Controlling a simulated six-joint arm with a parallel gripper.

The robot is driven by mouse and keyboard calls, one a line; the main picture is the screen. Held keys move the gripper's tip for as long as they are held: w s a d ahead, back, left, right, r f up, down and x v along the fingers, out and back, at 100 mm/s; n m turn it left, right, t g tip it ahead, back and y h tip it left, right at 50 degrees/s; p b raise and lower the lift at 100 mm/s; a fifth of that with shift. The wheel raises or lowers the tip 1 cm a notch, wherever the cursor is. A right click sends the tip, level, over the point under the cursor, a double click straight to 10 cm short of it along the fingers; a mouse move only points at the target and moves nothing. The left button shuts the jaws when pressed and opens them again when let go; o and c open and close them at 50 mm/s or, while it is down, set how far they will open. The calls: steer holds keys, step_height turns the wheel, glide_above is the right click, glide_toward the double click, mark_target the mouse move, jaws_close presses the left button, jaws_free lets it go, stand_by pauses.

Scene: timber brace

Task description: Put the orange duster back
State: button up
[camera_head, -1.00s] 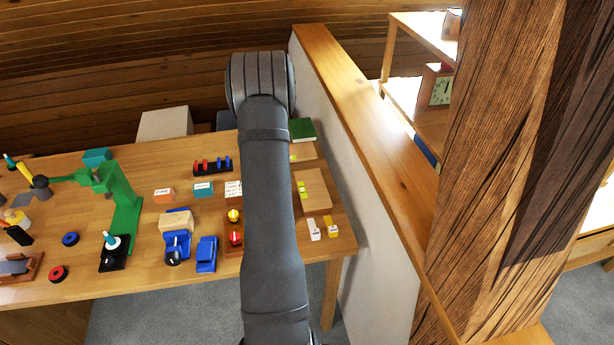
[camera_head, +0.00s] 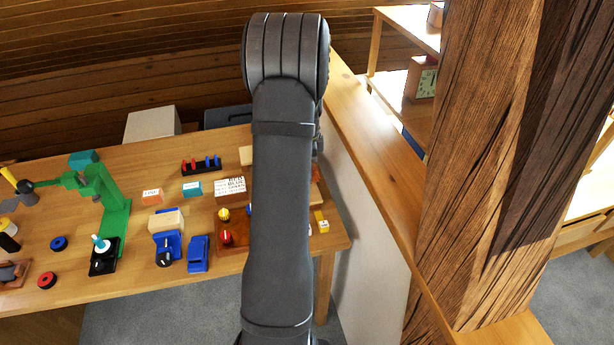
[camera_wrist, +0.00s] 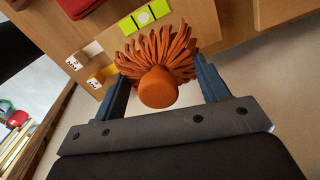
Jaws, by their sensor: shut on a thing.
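The orange duster (camera_wrist: 158,88) is a round orange knob with a ring of orange strands. It fills the middle of the wrist view, with wooden surface beyond its strands. My gripper (camera_wrist: 163,72) is shut on it, one finger on each side. In the head view, a small orange patch (camera_head: 315,172) shows at the right edge of my arm. The rest of the duster and my gripper are hidden behind the arm there. I cannot tell how high the duster is above the table.
The wooden table (camera_head: 130,275) holds a green stand (camera_head: 112,205), blue tools (camera_head: 199,253) and a reddish tray (camera_head: 232,250). A yellow-green strip (camera_wrist: 146,14) lies near the duster in the wrist view. A wood-topped partition (camera_head: 365,125) and a thick timber post (camera_head: 480,150) stand on the right.

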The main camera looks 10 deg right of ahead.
steer(key=shift+f, duration=2.2)
steer(key=shift+f, duration=0.15)
steer(key=o, duration=1)
steer(key=shift+c, duration=0.2)
step_height(320, 180, up, 12)
steer(key=shift+r, duration=0.2)
